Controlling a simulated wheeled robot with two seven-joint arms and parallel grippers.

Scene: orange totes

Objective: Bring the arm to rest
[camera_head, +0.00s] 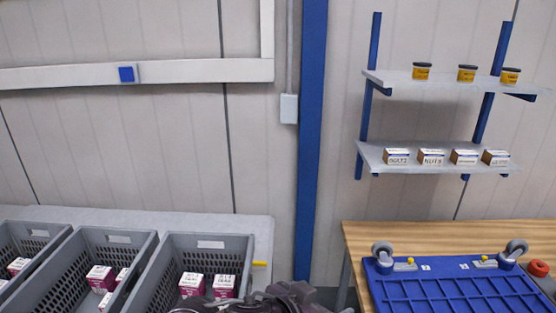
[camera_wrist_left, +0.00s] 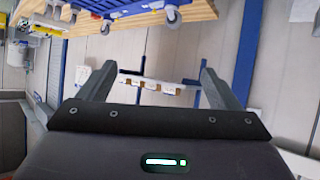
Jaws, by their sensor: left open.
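My left gripper (camera_wrist_left: 156,75) shows in the left wrist view with its two grey fingers spread wide apart. Nothing is between them; a distant shelf shows through the gap. In the head view a dark part of my own arm shows at the bottom centre, in front of the rim of a grey crate, and its fingers cannot be made out there. My right gripper is in neither view.
Grey crates (camera_head: 180,262) with white and purple boxes (camera_head: 191,284) stand on a pale table at left. A wooden table (camera_head: 420,232) at right holds a blue wheeled tray (camera_head: 392,290). Wall shelves (camera_head: 400,164) hold small boxes and jars. A blue post (camera_head: 311,140) stands between.

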